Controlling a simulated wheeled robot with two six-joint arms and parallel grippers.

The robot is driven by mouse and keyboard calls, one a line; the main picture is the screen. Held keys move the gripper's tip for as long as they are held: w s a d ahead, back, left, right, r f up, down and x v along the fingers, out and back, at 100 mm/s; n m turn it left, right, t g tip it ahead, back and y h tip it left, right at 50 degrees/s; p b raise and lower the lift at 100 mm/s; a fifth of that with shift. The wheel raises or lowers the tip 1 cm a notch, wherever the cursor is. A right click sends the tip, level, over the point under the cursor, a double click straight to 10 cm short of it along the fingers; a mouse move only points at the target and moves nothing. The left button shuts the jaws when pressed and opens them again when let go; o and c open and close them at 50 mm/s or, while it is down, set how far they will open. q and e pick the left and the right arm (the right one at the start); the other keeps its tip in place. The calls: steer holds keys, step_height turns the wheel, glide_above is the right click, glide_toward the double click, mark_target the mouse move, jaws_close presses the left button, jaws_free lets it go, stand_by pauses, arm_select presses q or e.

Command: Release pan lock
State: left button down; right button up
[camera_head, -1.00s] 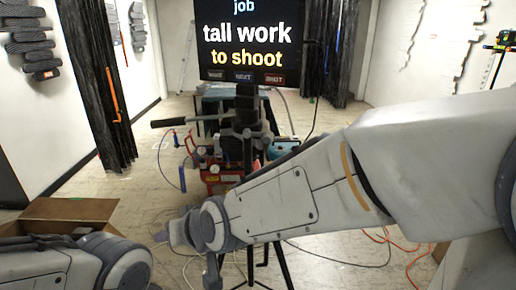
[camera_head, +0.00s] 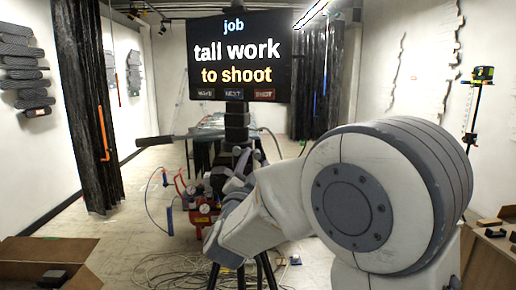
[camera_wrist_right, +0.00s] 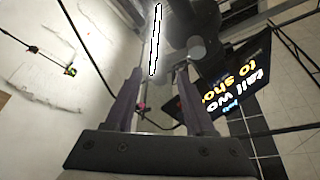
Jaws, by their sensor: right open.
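The tripod head (camera_head: 236,120) stands under the black monitor (camera_head: 240,55), with its pan handle (camera_head: 155,140) reaching left. My right gripper (camera_head: 236,162) is at the tripod head, in front of its lower part, and covers some of it. In the right wrist view the gripper (camera_wrist_right: 158,75) is open, its two dark fingers apart. Dark tripod head parts (camera_wrist_right: 185,25) with a rounded grey knob-like piece lie just beyond the fingertips, closer to the right finger. I cannot tell surely which part is the pan lock. I see nothing held. My left gripper is out of view.
A red compressor (camera_head: 203,213) with hoses stands behind the tripod, and cables lie on the floor. Open cardboard boxes stand at the lower left (camera_head: 45,255) and lower right (camera_head: 490,262). Black curtains (camera_head: 92,110) hang behind.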

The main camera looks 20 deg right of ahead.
steer(key=p+x, duration=0.1)
steer(key=x, duration=0.5)
steer(key=shift+w, duration=0.1)
